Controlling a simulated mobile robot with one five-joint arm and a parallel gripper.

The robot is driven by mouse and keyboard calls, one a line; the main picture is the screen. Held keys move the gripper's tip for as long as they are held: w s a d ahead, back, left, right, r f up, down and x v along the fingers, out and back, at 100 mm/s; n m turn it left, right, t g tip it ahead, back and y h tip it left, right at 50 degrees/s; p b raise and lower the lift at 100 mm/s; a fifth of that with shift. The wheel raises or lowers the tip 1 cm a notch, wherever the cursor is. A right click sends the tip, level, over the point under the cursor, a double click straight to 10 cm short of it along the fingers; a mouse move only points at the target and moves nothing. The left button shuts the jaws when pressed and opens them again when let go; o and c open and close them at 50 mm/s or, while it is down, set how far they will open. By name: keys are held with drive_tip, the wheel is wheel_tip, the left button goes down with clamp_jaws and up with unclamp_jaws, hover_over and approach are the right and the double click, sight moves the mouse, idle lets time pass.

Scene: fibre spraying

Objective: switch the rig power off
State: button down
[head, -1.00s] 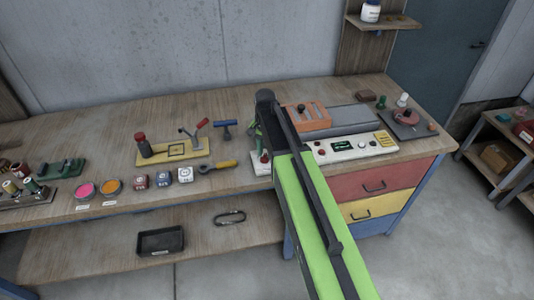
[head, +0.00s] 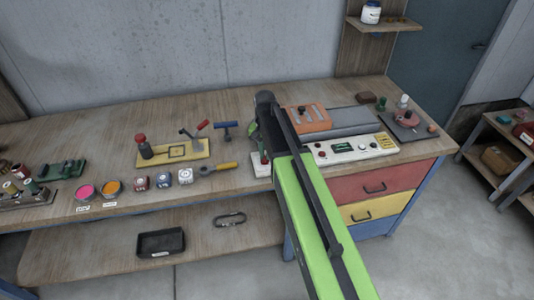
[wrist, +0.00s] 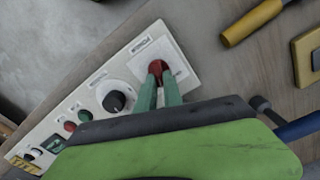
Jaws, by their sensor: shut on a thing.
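The rig's control panel (head: 350,149) is a long pale box on the bench top. In the wrist view its white power plate (wrist: 178,62), beside a label reading POWER, carries a red-tipped power switch (wrist: 156,67). My gripper (wrist: 158,80) has its green fingers closed on this red tip. The fingers hide the switch's lower part, so I cannot tell its position. In the head view my gripper (head: 262,160) is at the panel's left end, and my arm covers part of the panel.
On the panel are a black knob (wrist: 115,100), small buttons and a green display (head: 343,147). A yellow-handled tool (head: 218,168) lies to the left. An orange block (head: 307,118) and grey unit stand behind. Several jars and cubes line the bench's front left.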

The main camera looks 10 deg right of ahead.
drive_tip(key=n, duration=0.5)
drive_tip(key=shift+a, duration=0.25)
drive_tip(key=n, duration=0.6)
drive_tip(key=shift+s+a, duration=0.1)
drive_tip(key=shift+a, duration=0.1)
drive_tip(key=shift+n, duration=0.3)
drive_tip(key=c, duration=1.5)
unclamp_jaws()
wheel_tip(320, 180, up, 18)
drive_tip(key=p, duration=1.7)
drive_tip(key=shift+f, duration=0.25)
